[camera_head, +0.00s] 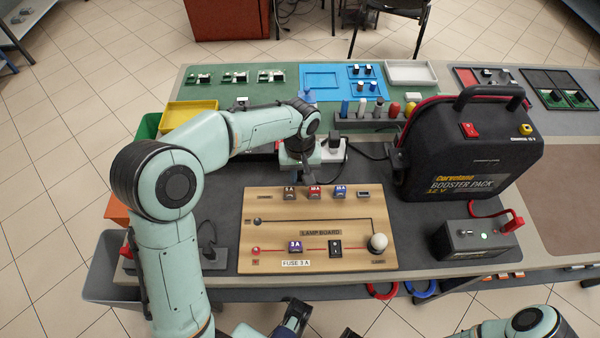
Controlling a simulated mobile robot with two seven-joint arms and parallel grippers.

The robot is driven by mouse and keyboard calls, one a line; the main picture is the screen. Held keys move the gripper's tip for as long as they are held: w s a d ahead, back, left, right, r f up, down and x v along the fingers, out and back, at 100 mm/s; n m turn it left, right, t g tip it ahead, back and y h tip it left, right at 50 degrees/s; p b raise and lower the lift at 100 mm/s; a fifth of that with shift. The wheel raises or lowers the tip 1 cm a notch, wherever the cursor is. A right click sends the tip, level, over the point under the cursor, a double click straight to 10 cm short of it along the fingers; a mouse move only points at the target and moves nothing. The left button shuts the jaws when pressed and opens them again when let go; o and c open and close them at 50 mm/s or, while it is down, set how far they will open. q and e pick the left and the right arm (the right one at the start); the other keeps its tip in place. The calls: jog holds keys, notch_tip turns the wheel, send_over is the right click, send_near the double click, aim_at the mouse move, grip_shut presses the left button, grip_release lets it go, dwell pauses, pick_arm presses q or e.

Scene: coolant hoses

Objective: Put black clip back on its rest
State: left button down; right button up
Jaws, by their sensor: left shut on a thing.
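My left gripper (304,170) points down just behind the back row of fuses on the wooden lamp board. It is shut on a small dark thing, which seems to be the black clip; wrist and jaws hide most of it. A black cable (368,153) runs from the left side of the black booster pack (465,150) towards a white block beside my wrist. Where it ends is unclear. The rest for the black clip cannot be made out. The red clip (514,222) is at the right end of the grey battery box (470,240).
The lamp board (270,225) carries fuses, a switch and a round lamp. Behind stand a row of coloured cylinders (378,110), blue trays (321,81) and a yellow tray (187,113). A black plug (210,252) sits left of the board.

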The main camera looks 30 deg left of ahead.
pick_arm(q)
jog(key=shift+f, duration=0.15)
jog(key=c, duration=1)
grip_release()
notch_tip(320, 180, up, 12)
jog(key=shift+r+p, duration=0.2)
jog(key=shift+p, duration=0.9)
jog(key=shift+f, duration=0.1)
